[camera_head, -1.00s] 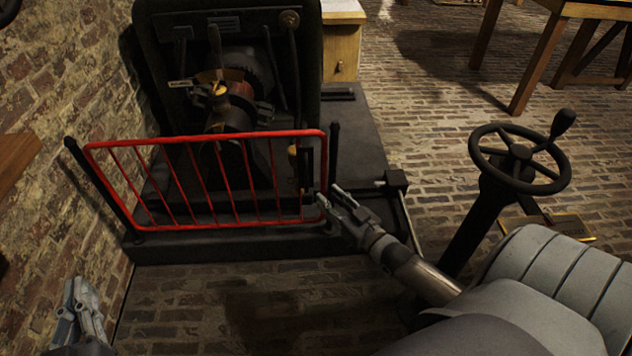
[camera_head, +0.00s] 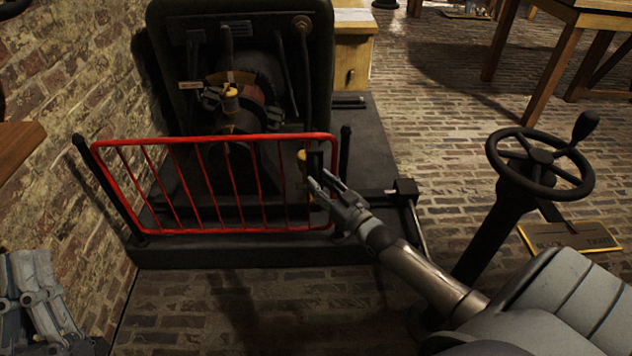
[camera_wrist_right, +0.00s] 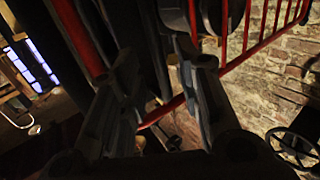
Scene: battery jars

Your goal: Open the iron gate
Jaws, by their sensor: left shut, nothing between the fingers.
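The red barred iron gate (camera_head: 220,139) stands across the front of a dark machine in the head view, between two black posts. It looks closed. A black latch plate with a yellow handle (camera_head: 301,156) is at its right end. My right gripper (camera_head: 318,184) is at the gate's right end, just below the handle. In the right wrist view its fingers (camera_wrist_right: 158,85) are apart, with dark metal and red bars beyond them. I cannot tell whether they touch the latch. My left gripper (camera_head: 30,268) is shut and empty at the lower left, away from the gate.
The machine (camera_head: 235,90) stands on a dark platform behind the gate. A brick wall (camera_head: 70,85) is on the left. A black handwheel (camera_head: 538,160) on a column is on the right. The brick floor (camera_head: 170,310) before the gate is clear.

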